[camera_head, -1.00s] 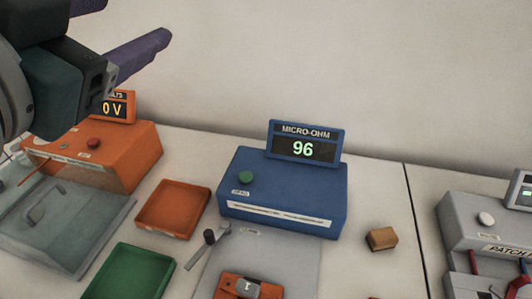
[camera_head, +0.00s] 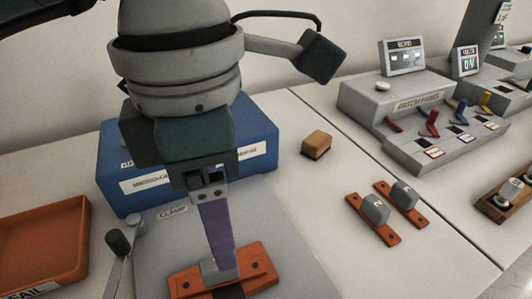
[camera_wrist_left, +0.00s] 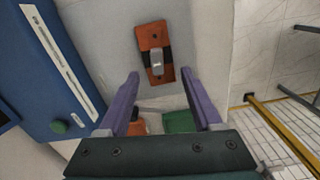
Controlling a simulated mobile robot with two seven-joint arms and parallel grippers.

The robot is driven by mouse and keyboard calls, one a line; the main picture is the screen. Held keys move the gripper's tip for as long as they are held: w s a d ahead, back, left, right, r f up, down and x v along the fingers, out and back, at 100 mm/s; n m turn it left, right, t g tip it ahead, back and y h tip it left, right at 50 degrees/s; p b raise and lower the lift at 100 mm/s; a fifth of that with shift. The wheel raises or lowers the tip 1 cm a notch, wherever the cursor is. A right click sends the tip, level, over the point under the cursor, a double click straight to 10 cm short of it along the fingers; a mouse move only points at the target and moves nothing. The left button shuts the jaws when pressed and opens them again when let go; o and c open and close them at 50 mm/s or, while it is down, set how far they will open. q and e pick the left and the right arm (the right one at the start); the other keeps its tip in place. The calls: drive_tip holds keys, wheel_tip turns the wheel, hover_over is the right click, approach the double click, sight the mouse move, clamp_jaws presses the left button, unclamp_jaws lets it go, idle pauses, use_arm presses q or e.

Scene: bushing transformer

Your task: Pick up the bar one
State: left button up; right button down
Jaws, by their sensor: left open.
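Bar one is an orange bar (camera_head: 258,270) with a grey grip block, lying on the grey clamp plate (camera_head: 290,262). My left gripper (camera_head: 222,268) points down over it and hides part of it, including any number on the block. In the left wrist view, the bar (camera_wrist_left: 151,35) and its light grey block lie just beyond and between the purple fingertips (camera_wrist_left: 160,73). The left gripper is open, with a finger on each side and nothing held. My right gripper is out of view.
The blue micro-ohm box (camera_head: 262,125) stands behind the plate. The clamp lever (camera_head: 118,262) rises at the plate's left, beside an orange fail tray (camera_head: 40,240). Two similar orange bars (camera_head: 372,218) (camera_head: 408,203) and a wooden block (camera_head: 316,144) lie to the right. A patch panel (camera_head: 430,110) stands farther right.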

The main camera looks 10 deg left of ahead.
sight(209, 278)
use_arm(q)
drive_tip(key=f, duration=0.5)
drive_tip(key=shift+w+a+p, duration=0.1)
drive_tip(key=shift+a+p, duration=0.1)
drive_tip(key=shift+p, duration=0.2)
wheel_tip(209, 278, down, 5)
drive_tip(key=shift+a+r, duration=0.1)
drive_tip(key=shift+a, duration=0.05)
clamp_jaws()
